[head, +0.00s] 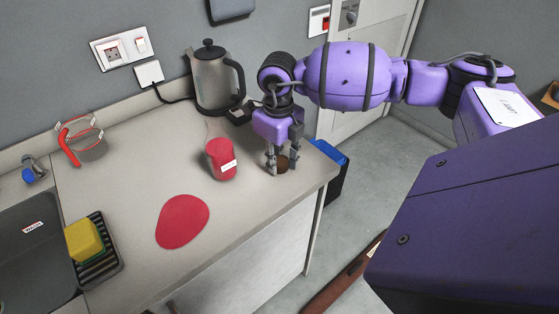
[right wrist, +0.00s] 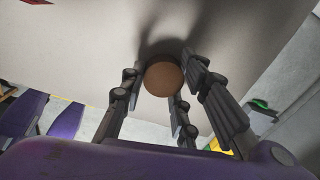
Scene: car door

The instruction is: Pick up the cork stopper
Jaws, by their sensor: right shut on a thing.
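The cork stopper (head: 282,164) is a small brown round piece near the right end of the counter in the head view. In the right wrist view the cork stopper (right wrist: 164,79) shows as a brown disc between the dark fingers. My right gripper (head: 283,168) points down and is shut on the cork stopper, its fingers on either side of it. The right gripper (right wrist: 166,85) also shows in the right wrist view. The cork is at or very near the counter top; I cannot tell whether it touches. My left gripper is not in view.
A red canister (head: 221,159) stands left of my right gripper on the counter (head: 130,180). A kettle (head: 215,80) stands behind. A red mat (head: 183,221), a glass jug (head: 82,142) and a yellow sponge (head: 83,240) lie further left. The counter's right edge is close.

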